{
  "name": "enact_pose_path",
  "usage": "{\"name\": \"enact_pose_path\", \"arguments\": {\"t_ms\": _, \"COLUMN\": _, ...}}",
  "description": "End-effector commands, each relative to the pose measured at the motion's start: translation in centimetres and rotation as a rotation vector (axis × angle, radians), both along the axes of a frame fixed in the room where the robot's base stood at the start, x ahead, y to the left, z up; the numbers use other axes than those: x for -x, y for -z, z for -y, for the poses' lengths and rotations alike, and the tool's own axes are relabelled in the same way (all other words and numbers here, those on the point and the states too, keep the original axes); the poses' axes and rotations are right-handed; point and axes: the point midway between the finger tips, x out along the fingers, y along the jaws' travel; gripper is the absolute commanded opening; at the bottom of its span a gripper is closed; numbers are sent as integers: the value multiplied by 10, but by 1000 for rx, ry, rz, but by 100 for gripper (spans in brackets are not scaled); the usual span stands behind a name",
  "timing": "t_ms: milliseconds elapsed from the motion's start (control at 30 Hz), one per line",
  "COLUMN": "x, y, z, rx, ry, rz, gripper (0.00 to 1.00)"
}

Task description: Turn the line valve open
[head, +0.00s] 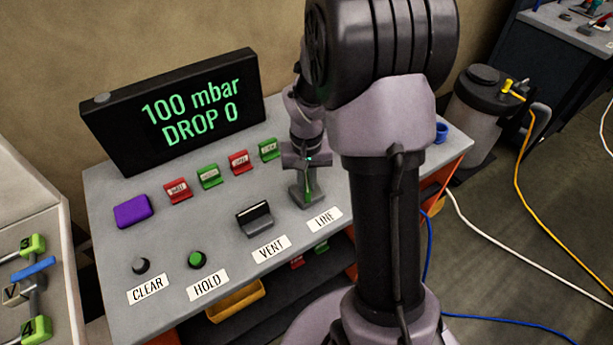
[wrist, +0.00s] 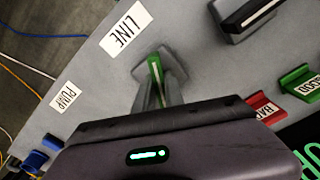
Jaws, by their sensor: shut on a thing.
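The line valve (head: 309,201) is a small grey block with a green-striped handle, on the grey bench top behind the LINE label (head: 324,219). My gripper (head: 307,180) points down over it and is shut on its handle. In the wrist view, the valve's green stripe (wrist: 155,68) shows between the fingers (wrist: 154,92), beside the LINE label (wrist: 126,28). The stripe runs across the bench from back to front. The fingers hide part of the handle. The display (head: 190,110) reads "100 mbar DROP 0" in green.
The vent valve (head: 254,219), dark with a pale stripe, stands close to the left. Red and green tagged clips (head: 208,177) line the back. A purple block (head: 132,211), a black CLEAR button (head: 140,265) and a green HOLD button (head: 197,260) are further left. Hoses (head: 490,220) lie right.

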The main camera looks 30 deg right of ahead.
Motion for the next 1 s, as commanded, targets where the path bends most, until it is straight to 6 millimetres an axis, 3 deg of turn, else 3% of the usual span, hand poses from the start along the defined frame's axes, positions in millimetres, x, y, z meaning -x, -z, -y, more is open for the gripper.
{"name": "enact_pose_path", "arguments": {"t_ms": 500, "x": -1, "y": -2, "z": 0, "rx": 2, "ry": -377, "rz": 2, "gripper": 0}}
{"name": "enact_pose_path", "arguments": {"t_ms": 1000, "x": -1, "y": -1, "z": 0, "rx": 1, "ry": -486, "rz": 2, "gripper": 0}}
